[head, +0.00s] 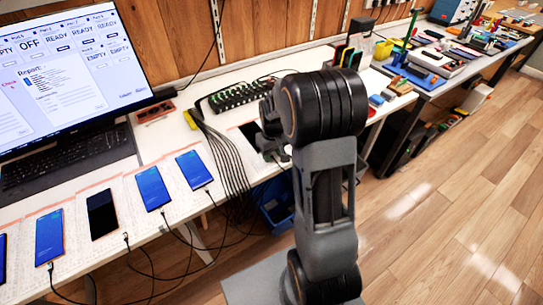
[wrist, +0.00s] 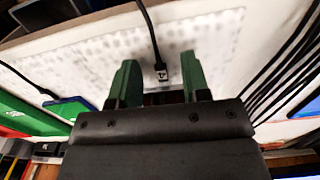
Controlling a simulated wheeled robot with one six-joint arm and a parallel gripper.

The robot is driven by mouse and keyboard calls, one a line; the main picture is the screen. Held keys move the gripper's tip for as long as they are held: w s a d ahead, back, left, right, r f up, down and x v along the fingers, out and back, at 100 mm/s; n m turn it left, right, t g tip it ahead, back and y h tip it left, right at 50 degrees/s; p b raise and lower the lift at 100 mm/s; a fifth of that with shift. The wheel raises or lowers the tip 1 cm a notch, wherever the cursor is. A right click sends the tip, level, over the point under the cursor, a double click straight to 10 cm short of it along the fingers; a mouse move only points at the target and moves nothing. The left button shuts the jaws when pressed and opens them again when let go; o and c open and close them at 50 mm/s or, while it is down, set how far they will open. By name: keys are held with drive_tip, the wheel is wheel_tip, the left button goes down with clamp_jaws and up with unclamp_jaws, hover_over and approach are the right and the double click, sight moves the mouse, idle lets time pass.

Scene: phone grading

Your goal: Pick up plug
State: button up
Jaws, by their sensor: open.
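In the wrist view, a small dark plug (wrist: 161,75) with a pale mark lies on the white sheet at the end of a black cable (wrist: 149,28). My gripper (wrist: 159,68) is open, with one green finger on each side of the plug and gaps between. I cannot tell how high the fingers are above the plug. In the head view, my arm hides most of my gripper (head: 274,148) and the plug.
In the head view, several phones lie along the bench near the monitor (head: 70,75). A cable bundle (head: 228,150) runs from a hub (head: 240,96).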

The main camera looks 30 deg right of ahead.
drive_tip(key=shift+f, duration=0.2)
idle(0.3)
clamp_jaws()
idle(0.3)
